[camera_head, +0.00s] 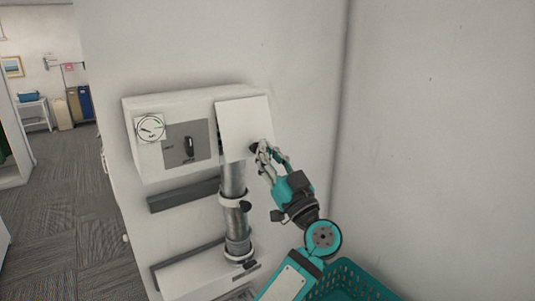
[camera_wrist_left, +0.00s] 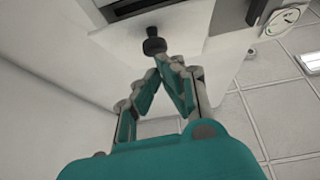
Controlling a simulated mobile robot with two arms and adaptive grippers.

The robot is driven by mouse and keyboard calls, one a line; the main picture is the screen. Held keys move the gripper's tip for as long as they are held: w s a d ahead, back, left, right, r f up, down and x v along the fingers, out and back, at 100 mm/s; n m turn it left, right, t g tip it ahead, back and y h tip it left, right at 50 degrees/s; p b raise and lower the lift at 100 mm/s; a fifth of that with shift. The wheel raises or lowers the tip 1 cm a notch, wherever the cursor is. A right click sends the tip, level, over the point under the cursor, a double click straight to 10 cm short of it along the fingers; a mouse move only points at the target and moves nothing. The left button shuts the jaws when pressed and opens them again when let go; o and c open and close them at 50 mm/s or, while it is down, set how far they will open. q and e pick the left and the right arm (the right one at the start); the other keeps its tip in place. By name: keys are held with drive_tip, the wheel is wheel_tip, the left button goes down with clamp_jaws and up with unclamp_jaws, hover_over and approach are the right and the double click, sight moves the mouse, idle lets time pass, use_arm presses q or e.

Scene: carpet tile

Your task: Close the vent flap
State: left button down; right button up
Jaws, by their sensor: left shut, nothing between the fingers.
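The vent flap (camera_head: 240,115) is a white square panel on the right part of a white wall box. It stands tilted out from the box face, with a dark gap at its left edge. A black knob (camera_head: 253,148) sits near its lower edge. My left gripper (camera_head: 262,149) is shut and empty, its fingertips at the knob. In the left wrist view the knob (camera_wrist_left: 154,45) is just beyond the fingertips (camera_wrist_left: 160,62), on the flap (camera_wrist_left: 185,30); I cannot tell if they touch. My right gripper is not in view.
The white box (camera_head: 160,105) carries a round dial (camera_head: 150,128) and a grey panel with a black switch (camera_head: 188,146). A metal pipe (camera_head: 233,185) runs down below the flap. A teal basket (camera_head: 350,280) stands at the bottom right. A wall corner is close on the right.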

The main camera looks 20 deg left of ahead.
use_arm(q)
drive_tip(key=w+a+f+t+y+b, duration=0.2)
drive_tip(key=a+f+t+b, duration=0.1)
drive_tip(key=b, duration=0.2)
drive_tip(key=shift+w+a+f+y+b, duration=0.1)
drive_tip(key=shift+w+a+y+b, duration=0.05)
drive_tip(key=shift+w+y+b, duration=0.25)
